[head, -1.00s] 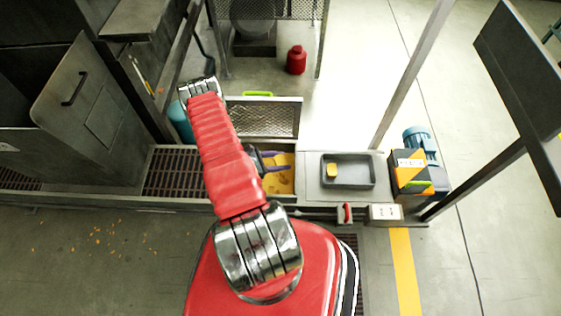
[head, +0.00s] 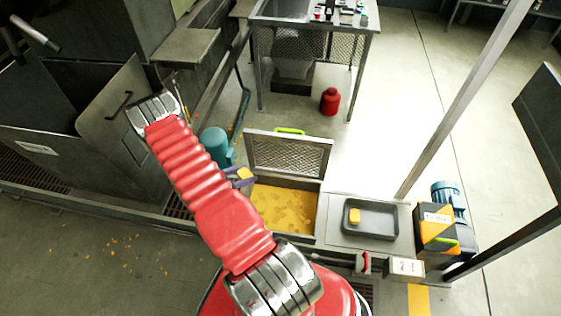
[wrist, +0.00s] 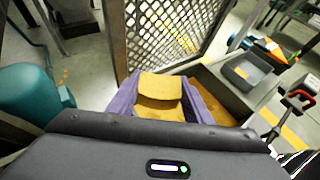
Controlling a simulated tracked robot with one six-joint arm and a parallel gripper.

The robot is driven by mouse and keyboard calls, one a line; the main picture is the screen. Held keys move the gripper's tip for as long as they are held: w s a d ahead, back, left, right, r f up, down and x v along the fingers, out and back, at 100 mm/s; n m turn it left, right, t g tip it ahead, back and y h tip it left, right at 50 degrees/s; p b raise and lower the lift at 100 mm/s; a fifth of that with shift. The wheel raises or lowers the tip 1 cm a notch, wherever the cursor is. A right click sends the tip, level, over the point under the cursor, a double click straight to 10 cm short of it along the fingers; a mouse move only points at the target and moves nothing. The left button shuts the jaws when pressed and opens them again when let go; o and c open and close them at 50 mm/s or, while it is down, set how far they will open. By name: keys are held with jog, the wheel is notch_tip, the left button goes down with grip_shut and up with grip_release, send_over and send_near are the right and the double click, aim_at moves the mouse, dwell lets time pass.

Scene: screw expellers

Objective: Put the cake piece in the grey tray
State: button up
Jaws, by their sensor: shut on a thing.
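My gripper (head: 240,176) has purple fingers and is shut on a yellow cake piece (head: 244,173). In the wrist view the piece (wrist: 160,92) sits between the two purple fingers (wrist: 158,100). In the head view it appears at the upper left corner of the bin of yellow pieces (head: 285,207). The grey tray (head: 378,220) lies to the right of that bin on a grey bench. One yellow piece (head: 354,215) lies in the tray's left part. The tray also shows at the upper right of the wrist view (wrist: 246,69).
A raised mesh lid (head: 288,155) with a green handle stands behind the bin. A teal motor (head: 216,146) is left of the gripper. An orange and black box (head: 437,228) and a steel post (head: 465,100) stand right of the tray.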

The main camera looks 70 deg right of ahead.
jog(key=w+a+r+n+t+h, duration=0.1)
jog(key=w+a+r+n+t, duration=0.25)
jog(key=w+a+r, duration=0.5)
jog(key=w+a+r+n+t, duration=0.3)
jog(key=w+a+r+t, duration=0.15)
jog(key=w+a, duration=0.55)
jog(key=a+r+n+t, duration=0.2)
jog(key=a+r, duration=0.2)
jog(key=a, duration=0.4)
jog(key=w+a+r+n+t+y, duration=0.1)
jog(key=a+r, duration=0.3)
jog(key=a, duration=0.4)
jog(key=w+a+r+n+t+y, duration=0.1)
jog(key=a+r+n+t, duration=0.1)
jog(key=a, duration=0.6)
notch_tip(320, 180, up, 3)
jog(key=shift+f+n+t, duration=0.2)
jog(key=shift+n+t, duration=0.1)
jog(key=shift+n, duration=0.35)
jog(key=shift+w+a, duration=0.1)
jog(key=shift+a, duration=0.05)
